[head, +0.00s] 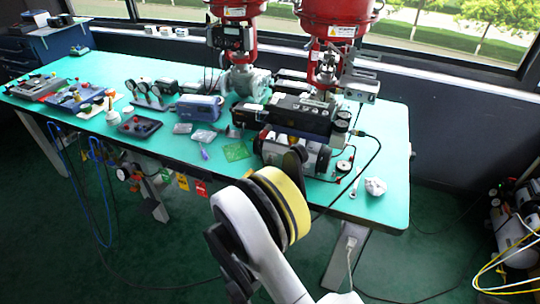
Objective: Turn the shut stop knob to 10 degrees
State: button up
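A black valve positioner unit (290,115) sits on the green-topped bench below the right red actuator. Small round fittings, one like a gauge or knob (341,121), are at its right end. I cannot tell which part is the shut stop knob; it is too small or hidden. My arm rises from the bottom of the head view, with a yellow and black ring at its wrist. A dark part beyond the ring, seemingly my gripper (294,158), overlaps the front of the equipment below the positioner. Its fingers cannot be made out, nor whether it touches anything.
The bench (385,150) holds two red actuators (335,14) on valves, a blue-grey box (199,107), gauges, trays and tools to the left. A crumpled white item (376,186) lies at the right. A black cable runs down the bench's right side.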

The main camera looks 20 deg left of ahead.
aim_at(269, 162)
jog(key=w+b, duration=0.1)
jog(key=w, duration=0.1)
jog(key=w+b, duration=0.1)
jog(key=w, duration=0.2)
jog(key=w+b, duration=0.1)
jog(key=w, duration=0.1)
jog(key=shift+w+d+f, duration=0.1)
jog(key=shift+w+d, duration=0.1)
jog(key=shift+d, duration=0.15)
jog(key=shift+w, duration=0.45)
grip_shut()
